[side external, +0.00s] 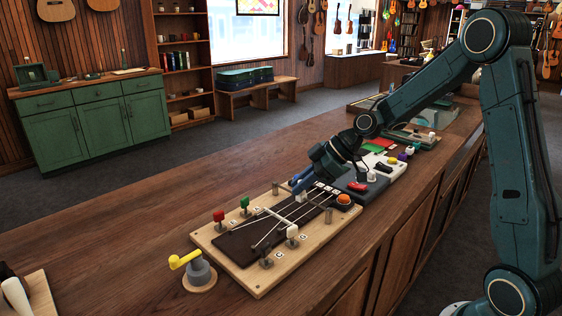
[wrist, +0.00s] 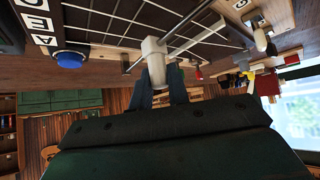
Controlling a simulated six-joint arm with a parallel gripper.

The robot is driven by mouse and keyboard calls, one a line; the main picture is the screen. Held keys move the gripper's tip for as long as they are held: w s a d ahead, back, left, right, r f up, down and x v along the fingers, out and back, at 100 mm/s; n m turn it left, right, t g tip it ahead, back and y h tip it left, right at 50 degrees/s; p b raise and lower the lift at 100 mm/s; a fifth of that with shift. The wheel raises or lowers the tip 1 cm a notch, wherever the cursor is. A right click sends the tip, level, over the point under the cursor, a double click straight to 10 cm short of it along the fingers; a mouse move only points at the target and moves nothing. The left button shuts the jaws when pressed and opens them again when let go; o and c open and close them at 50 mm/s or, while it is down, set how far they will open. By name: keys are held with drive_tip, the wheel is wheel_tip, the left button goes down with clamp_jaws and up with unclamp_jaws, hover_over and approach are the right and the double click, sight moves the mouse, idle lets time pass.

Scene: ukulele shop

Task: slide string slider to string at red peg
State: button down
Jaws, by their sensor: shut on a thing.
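The string board (side external: 205,238) lies on the wooden counter with a dark fretboard and pale strings. The red peg (side external: 219,214) stands at its left end beside the green peg (side external: 244,202). A white peg (side external: 292,231) stands on the near side. In the wrist view, my gripper (wrist: 161,88) is shut on a pale knob (wrist: 155,62), apparently the string slider, at the board's edge. A pale bar (wrist: 185,24) runs from the knob across the strings. In the side view, my gripper hides part of the board's far edge.
A yellow-handled crank (side external: 185,260) stands left of the board. The counter's left is mostly bare.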

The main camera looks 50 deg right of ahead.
drive_tip(key=shift+w, duration=0.8)
drive_tip(key=c, duration=1.3)
unclamp_jaws()
drive_tip(key=shift+c, duration=0.2)
drive_tip(key=v, duration=1.4)
drive_tip(key=shift+a, duration=0.15)
